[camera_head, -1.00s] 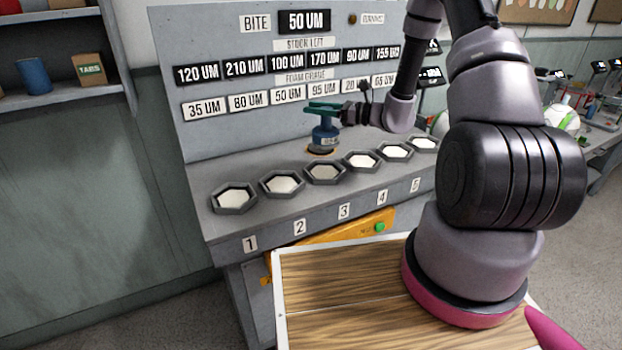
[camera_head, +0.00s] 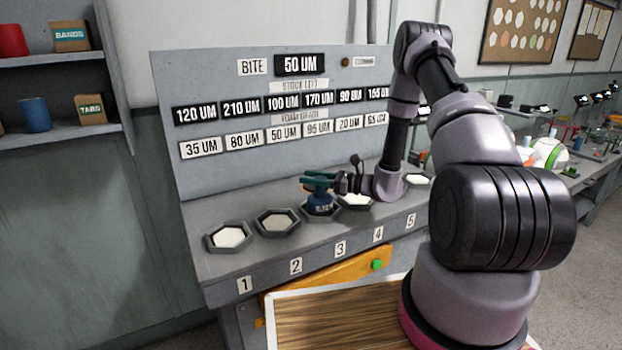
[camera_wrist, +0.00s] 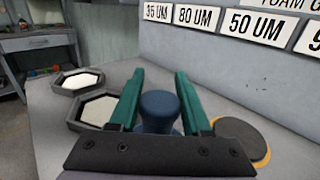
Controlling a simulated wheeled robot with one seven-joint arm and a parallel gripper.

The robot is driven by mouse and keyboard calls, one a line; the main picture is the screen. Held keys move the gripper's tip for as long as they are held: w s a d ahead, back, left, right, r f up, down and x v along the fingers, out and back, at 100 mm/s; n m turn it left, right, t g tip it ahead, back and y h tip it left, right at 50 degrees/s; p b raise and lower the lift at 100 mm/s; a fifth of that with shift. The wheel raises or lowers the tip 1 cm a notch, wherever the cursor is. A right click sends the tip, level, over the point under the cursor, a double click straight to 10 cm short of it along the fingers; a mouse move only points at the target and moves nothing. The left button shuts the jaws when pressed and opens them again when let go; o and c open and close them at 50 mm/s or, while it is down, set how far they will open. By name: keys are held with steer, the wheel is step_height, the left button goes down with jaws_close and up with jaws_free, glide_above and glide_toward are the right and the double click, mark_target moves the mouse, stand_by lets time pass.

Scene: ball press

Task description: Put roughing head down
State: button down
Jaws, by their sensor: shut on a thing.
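The roughing head (camera_head: 321,204) is a blue, round-topped piece with a dark lettered band. My gripper (camera_head: 318,180) has green fingers shut on it, above the third hexagonal dish (camera_head: 305,214). I cannot tell whether the head touches the dish. In the wrist view the blue top of the head (camera_wrist: 160,108) sits between the two green fingers (camera_wrist: 160,90); its underside is hidden. A dark round disc with an orange rim (camera_wrist: 242,138) lies bare on the bench at the right of the wrist view.
Dishes with pale pads stand in a row: dish one (camera_head: 228,236), dish two (camera_head: 276,222) and more rightward. Behind rises a grey panel with number plates (camera_head: 234,105). A wood-topped white-edged board (camera_head: 330,315) is in front. Bench at far left is clear.

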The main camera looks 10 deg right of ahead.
steer(key=shift+c, duration=1.8)
jaws_free()
steer(key=shift+f, duration=0.1)
steer(key=v, duration=1.2)
steer(key=s+a+r+n+g+h, duration=0.2)
steer(key=s+a+r+n+g, duration=0.25)
steer(key=r, duration=0.45)
steer(key=s+a+r+n+g+h, duration=0.2)
steer(key=s+r+n+g, duration=0.25)
steer(key=r+n, duration=0.35)
steer(key=s+d+r+n+t+h, duration=0.2)
steer(key=s+r+n+t+h, duration=0.1)
steer(key=s+r, duration=0.5)
steer(key=s+d+r+n+t+h, duration=0.2)
steer(key=s+r+n+t+h, duration=0.1)
steer(key=s+r+t+h, duration=0.2)
step_height(320, 180, up, 5)
steer(key=s+h, duration=0.2)
steer(key=shift+s+d+f+n, duration=0.2)
steer(key=shift+s+n, duration=0.15)
